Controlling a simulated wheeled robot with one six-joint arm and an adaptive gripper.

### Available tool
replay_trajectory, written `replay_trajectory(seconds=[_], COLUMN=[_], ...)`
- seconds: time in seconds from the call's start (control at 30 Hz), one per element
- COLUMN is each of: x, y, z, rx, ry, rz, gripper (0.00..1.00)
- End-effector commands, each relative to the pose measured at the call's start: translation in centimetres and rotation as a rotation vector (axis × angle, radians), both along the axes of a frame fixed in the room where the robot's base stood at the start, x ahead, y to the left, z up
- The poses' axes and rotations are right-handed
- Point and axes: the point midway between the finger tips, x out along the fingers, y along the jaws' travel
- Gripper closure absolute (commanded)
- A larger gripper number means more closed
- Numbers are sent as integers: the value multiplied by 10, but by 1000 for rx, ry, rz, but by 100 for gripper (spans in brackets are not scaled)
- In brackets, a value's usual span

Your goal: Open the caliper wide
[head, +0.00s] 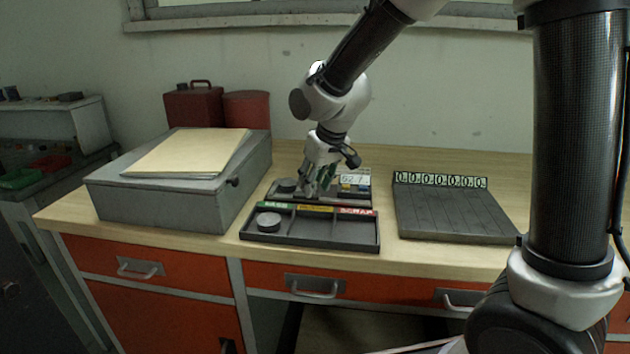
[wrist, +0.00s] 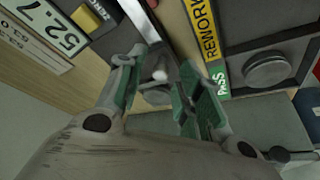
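My gripper (head: 318,188) points down over the dark measuring fixture at the back of the bench. In the wrist view its two green-padded fingers (wrist: 160,72) stand apart. A small pale rounded part and a grey metal disc (wrist: 157,96) show in the gap; I cannot tell whether a finger touches either. The caliper is largely hidden by my gripper, and its jaw opening cannot be made out. A readout card marked 52.7 (head: 354,179) stands right of my gripper; it also shows in the wrist view (wrist: 56,30), near a dark block marked ZERO (wrist: 98,14).
A black sorting tray (head: 312,244) labelled PASS, REWORK and SCRAP lies in front, with a grey disc (head: 269,221) in its left compartment. A grey box (head: 165,208) with papers stands left. A dark slotted rack (head: 450,213) lies right. Bare wood separates tray and rack.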

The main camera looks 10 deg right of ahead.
Motion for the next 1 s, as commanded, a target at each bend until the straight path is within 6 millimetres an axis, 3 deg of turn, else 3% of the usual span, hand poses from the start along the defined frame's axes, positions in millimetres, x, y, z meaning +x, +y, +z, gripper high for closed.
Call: replay_trajectory(seconds=[0.03, 0.17, 0.4, 0.6, 0.8, 0.83, 0.9, 0.93, 1.0], x=[0, 0, -1, -6, -6, -6, -6, -6, -6], y=[0, 0, -2, -19, -19, -19, -19, -19, -19], z=[0, 0, 0, 1, 0, 0, 0, 0, 0], rx=[0, 0, 0, 0, 0, 0, 0, 0, 0], ry=[0, 0, 0, -1, -1, -1, -1, -1, 0], rz=[0, 0, -1, -1, 0, 0, 0, 0, 0], gripper=[76, 100, 100, 100, 100, 83, 71, 65, 63])
